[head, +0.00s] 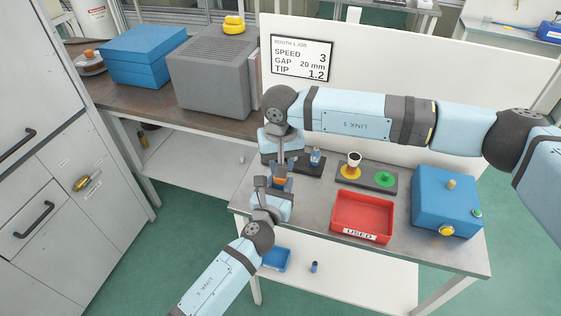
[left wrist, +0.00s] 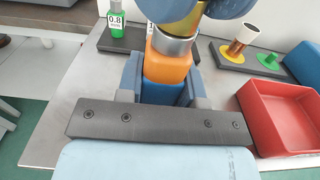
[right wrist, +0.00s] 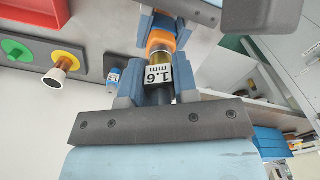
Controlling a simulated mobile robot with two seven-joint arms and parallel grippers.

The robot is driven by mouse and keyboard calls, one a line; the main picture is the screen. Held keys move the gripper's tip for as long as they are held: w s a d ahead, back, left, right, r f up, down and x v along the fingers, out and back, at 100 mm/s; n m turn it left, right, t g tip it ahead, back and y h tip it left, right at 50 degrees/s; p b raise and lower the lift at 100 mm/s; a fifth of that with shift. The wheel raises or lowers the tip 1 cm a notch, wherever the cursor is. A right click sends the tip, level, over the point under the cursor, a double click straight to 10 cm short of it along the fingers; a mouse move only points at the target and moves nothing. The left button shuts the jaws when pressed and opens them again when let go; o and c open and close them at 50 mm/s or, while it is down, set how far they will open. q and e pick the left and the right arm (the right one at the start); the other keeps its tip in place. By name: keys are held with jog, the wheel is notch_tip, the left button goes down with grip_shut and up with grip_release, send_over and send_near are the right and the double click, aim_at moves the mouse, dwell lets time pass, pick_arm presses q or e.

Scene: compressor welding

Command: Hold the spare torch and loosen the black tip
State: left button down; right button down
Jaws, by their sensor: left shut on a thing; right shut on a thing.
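The spare torch (left wrist: 167,65) shows an orange body with a blue part below it and a metal collar above. My left gripper (head: 277,185) is shut around its lower part, and the fingers sit on both sides of it in the left wrist view (left wrist: 162,82). My right gripper (head: 282,158) is above it, shut on the black tip (right wrist: 158,75), which carries a white "1.6 mm" label. In the right wrist view the torch's orange part (right wrist: 161,40) lies just beyond the tip, in line with it. The joint between them is partly hidden by the fingers.
A dark rack holds a blue tip (head: 316,158) and a green 0.8 mm tip (left wrist: 115,22). Beside it is a plate with a yellow ring, a white-rimmed nozzle (head: 354,160) and a green ring (head: 384,179). The red USED tray (head: 362,217) and blue box (head: 445,204) stand right.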

jog(key=n, duration=0.5)
jog(key=shift+w+d+n, duration=0.1)
jog(key=shift+d+n, duration=0.05)
jog(key=shift+n, duration=0.15)
jog(key=c, duration=0.8)
grip_release()
